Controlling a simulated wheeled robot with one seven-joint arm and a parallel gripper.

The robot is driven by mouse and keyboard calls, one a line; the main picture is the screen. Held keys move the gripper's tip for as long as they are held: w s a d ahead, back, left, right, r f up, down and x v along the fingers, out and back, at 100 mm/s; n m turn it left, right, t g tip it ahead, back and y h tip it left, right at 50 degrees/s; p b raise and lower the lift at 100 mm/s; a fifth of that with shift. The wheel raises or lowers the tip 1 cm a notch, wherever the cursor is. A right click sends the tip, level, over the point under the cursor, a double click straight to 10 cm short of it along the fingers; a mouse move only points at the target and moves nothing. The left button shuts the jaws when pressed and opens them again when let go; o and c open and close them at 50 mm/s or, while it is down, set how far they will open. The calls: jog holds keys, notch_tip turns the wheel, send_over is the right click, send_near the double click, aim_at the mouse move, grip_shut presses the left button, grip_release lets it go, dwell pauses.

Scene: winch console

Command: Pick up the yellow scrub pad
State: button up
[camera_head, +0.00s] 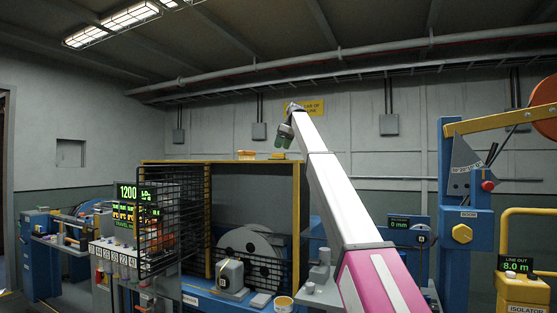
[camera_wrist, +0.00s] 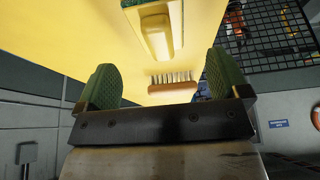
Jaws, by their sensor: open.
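In the wrist view, a pale yellow pad-like piece with a raised yellow block (camera_wrist: 155,38) and a green edge (camera_wrist: 129,3) lies at the top of the picture. It looks like the yellow scrub pad; the frame's edge cuts it off. It rests on a broad yellow surface (camera_wrist: 95,30). My gripper (camera_wrist: 160,68) is open and empty, its green fingers apart, with the pad beyond the fingertips. In the head view, my gripper (camera_head: 284,136) hangs above the top of a yellow frame (camera_head: 219,162).
A wooden brush with pale bristles (camera_wrist: 173,84) shows between my fingers in the wrist view, nearer than the pad. Black mesh (camera_head: 160,222) is below.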

aim_at(278, 157)
jog(key=shift+x, duration=2.6)
jog(key=shift+a+r, duration=0.1)
jog(key=c, duration=1)
